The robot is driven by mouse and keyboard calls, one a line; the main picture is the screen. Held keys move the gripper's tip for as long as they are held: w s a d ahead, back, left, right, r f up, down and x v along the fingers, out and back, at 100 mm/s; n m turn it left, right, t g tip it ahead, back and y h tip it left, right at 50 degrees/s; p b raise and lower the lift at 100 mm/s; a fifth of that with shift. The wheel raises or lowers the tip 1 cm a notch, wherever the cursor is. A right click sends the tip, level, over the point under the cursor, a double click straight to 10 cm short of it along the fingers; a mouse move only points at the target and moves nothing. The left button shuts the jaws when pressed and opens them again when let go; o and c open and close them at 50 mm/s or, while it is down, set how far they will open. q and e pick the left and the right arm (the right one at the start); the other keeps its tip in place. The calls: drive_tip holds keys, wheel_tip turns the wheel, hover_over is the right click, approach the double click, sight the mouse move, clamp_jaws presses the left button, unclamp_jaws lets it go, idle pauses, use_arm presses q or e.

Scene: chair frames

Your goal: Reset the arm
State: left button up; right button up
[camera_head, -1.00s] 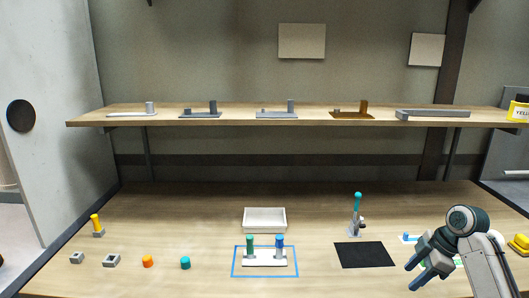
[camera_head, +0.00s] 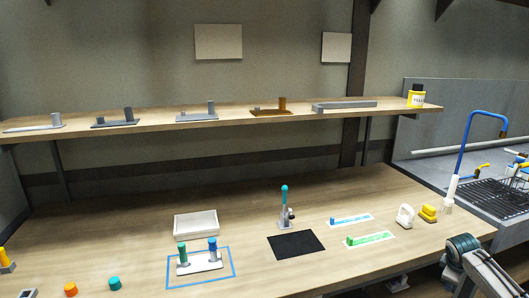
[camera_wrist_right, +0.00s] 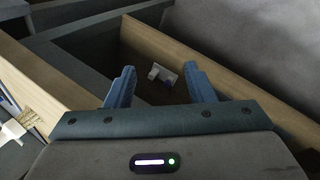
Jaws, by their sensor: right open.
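My right arm shows at the lower right of the head view, in front of the table's right end. Its gripper does not show in that view. In the right wrist view my right gripper (camera_wrist_right: 160,84) has its two blue fingers wide apart with nothing between them. Beyond the fingers are a dark gap and a wooden edge (camera_wrist_right: 215,75), and a small white item (camera_wrist_right: 161,74) lies low in the gap. My left gripper is not in view.
The wooden table (camera_head: 140,240) holds a white tray (camera_head: 196,225), a white base with green and blue pegs (camera_head: 200,262), a black mat (camera_head: 296,245), a teal-topped lever (camera_head: 285,205) and a yellow item (camera_head: 428,212). A sink (camera_head: 490,185) is at right.

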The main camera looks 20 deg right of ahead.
drive_tip(key=s+d+f+m+h, duration=0.2)
drive_tip(key=s+d+f+h, duration=0.2)
drive_tip(key=s+d+f, duration=0.85)
drive_tip(key=s+d+f+n+h, duration=0.1)
drive_tip(key=s+d+f, duration=0.25)
drive_tip(key=s, duration=0.65)
drive_tip(key=s+d+f, duration=0.2)
drive_tip(key=s+f, duration=0.2)
drive_tip(key=s, duration=0.6)
drive_tip(key=s+a+f+m+y, duration=0.15)
drive_tip(key=s+a+f, duration=0.25)
drive_tip(key=a+f, duration=0.95)
drive_tip(key=s+a+f+y, duration=0.3)
drive_tip(key=a+f, duration=0.8)
drive_tip(key=a, duration=0.6)
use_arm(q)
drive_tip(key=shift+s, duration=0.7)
use_arm(e)
drive_tip(key=s+a+f+y, duration=0.1)
drive_tip(key=a+f, duration=0.2)
drive_tip(key=a, duration=0.8)
drive_tip(key=s+a+f+m+y, duration=0.1)
drive_tip(key=a+f+y, duration=0.1)
drive_tip(key=a, duration=0.8)
drive_tip(key=s+a+f+m+y, duration=0.1)
drive_tip(key=a+f, duration=0.2)
drive_tip(key=a, duration=0.8)
drive_tip(key=shift+a+f+g, duration=0.3)
drive_tip(key=shift+g, duration=0.1)
